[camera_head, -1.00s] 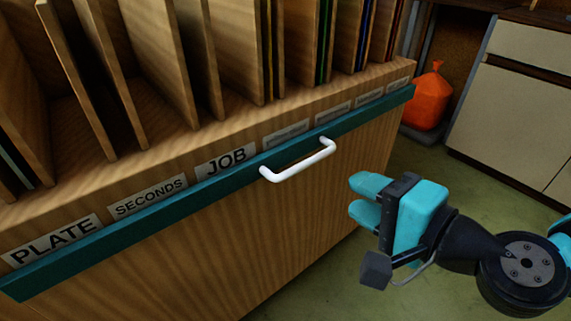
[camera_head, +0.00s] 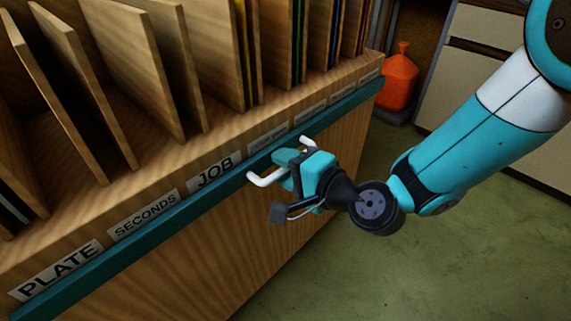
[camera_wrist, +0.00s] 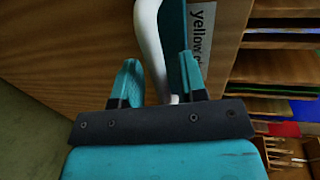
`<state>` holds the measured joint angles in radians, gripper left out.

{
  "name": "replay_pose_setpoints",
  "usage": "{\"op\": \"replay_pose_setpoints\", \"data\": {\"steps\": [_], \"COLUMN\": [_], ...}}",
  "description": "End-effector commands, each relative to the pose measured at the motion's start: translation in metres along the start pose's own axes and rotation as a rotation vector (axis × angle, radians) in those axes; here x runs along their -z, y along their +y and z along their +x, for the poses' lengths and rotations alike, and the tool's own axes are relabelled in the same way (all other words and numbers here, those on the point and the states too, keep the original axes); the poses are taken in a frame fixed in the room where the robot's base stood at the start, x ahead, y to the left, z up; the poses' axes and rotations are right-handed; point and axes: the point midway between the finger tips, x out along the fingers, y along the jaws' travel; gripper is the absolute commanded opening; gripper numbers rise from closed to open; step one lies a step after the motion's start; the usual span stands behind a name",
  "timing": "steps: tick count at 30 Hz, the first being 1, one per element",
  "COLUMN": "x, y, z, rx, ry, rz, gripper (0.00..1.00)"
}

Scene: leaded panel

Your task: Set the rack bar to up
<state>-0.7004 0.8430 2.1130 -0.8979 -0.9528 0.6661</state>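The rack bar (camera_head: 340,110) is a teal strip along the front edge of the wooden rack, below the labels. Its white handle (camera_head: 264,178) sticks out in front. My gripper (camera_head: 284,165) is at the handle's middle. In the wrist view the white handle (camera_wrist: 150,45) runs down between my two fingers (camera_wrist: 160,82), which stand apart with a gap beside the handle. The teal bar (camera_wrist: 176,40) shows behind it. In the head view my gripper hides part of the handle.
The wooden rack (camera_head: 300,215) holds upright boards and sheets in slots labelled PLATE, SECONDS and JOB. An orange bag (camera_head: 400,80) stands by a pale cabinet (camera_head: 470,70) at the back right. Green floor is clear right of the rack.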

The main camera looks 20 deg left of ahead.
Motion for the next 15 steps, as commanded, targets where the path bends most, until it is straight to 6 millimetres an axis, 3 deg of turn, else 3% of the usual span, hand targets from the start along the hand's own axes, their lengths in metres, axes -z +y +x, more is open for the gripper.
{"op": "replay_pose_setpoints", "data": {"steps": [1, 6, 15], "x": [-0.0003, 0.0002, 0.002], "y": [-0.0002, -0.0002, -0.0061], "z": [0.0002, -0.0003, -0.0029], "rx": [0.0, 0.0, 0.0], "ry": [-0.001, 0.0, 0.003], "rz": [0.0, 0.0, 0.001], "gripper": [0.39, 0.0, 0.0]}}
